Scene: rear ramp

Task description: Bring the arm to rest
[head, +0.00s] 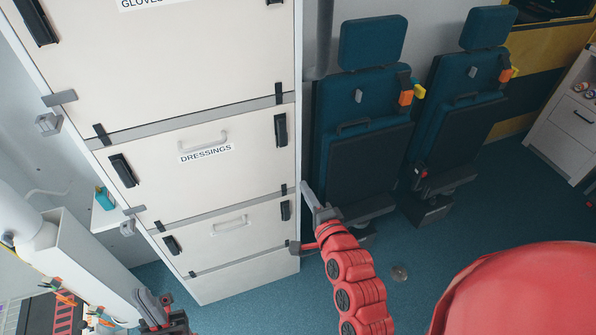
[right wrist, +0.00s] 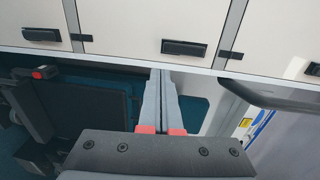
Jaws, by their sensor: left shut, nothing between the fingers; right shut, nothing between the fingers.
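My right arm is red and reaches in from the bottom of the head view. Its grey gripper (head: 313,200) is just beside the right edge of the tall cream cabinet (head: 205,185). In the right wrist view the right gripper's two fingers (right wrist: 162,80) lie together, with nothing between them. My left gripper (head: 148,302) is low at the left in the head view, in front of the cabinet's lower left side. Its fingers are together and empty. Most of the left arm is out of view. I cannot tell whether the right gripper touches the cabinet.
The cabinet has black latches and a drawer labelled dressings (head: 207,153). Two blue folding seats (head: 365,135) (head: 465,110) stand to its right. A white bin (head: 85,265) is at the lower left. Blue floor (head: 400,245) is open between the seats and me.

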